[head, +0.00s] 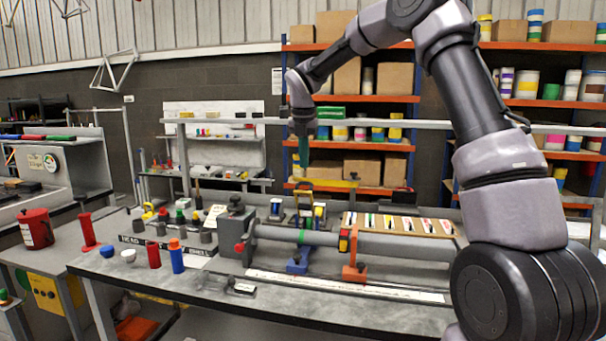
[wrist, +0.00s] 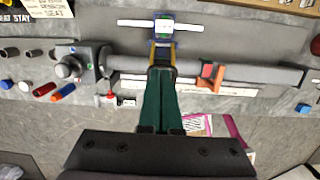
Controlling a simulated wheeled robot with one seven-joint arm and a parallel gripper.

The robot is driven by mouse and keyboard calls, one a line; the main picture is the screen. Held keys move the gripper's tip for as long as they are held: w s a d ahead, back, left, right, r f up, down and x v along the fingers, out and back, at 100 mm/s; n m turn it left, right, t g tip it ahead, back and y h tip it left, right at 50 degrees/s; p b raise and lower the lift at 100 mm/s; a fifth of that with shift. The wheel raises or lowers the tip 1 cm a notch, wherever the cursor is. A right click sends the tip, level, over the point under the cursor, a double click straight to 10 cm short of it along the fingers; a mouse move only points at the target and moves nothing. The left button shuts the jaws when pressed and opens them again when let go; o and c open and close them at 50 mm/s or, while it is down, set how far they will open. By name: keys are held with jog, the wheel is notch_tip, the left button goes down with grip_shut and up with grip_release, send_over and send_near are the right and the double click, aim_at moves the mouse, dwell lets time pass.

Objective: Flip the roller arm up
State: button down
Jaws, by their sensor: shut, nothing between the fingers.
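A bench fixture holds a long grey tube (head: 395,246) level, with a grey head block (head: 237,232) at its left end. An orange bracket (head: 355,268) with a red and yellow top straddles the tube near its middle; it may carry the roller arm, but I cannot tell for sure. It also shows in the wrist view (wrist: 211,76), to the right of my fingers. A blue stand (head: 298,262) is under the tube, left of the bracket. My gripper (head: 303,176) points down above the fixture, shut and empty. Its green fingers (wrist: 161,72) hide part of the tube in the wrist view.
A wooden tray of tools (head: 398,224) lies behind the tube. A grey rail (head: 440,125) crosses behind my gripper. The front bench strip is mostly clear.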

jog(key=shift+w+d+r, duration=0.2)
jog(key=shift+w+r, duration=0.35)
jog(key=shift+r, duration=0.15)
jog(key=s+d+r+m+t, duration=0.1)
jog(key=s+d+r+m, duration=0.4)
jog(key=s+m, duration=0.3)
jog(key=s+d+r+m+t, duration=0.1)
jog(key=s+d+r+m, duration=0.3)
jog(key=s+r+m, duration=0.35)
jog(key=s+d+f+m+t+y, duration=0.1)
jog(key=s+d+m, duration=0.2)
jog(key=s+m, duration=0.7)
jog(key=s+d+f+m+t+y, duration=0.1)
jog(key=s+d+m, duration=0.3)
jog(key=s+m, duration=0.6)
jog(key=shift+s+d+f+m+t, duration=0.25)
jog(key=shift+s+f+m+t, duration=0.1)
jog(key=shift+f+t, duration=0.45)
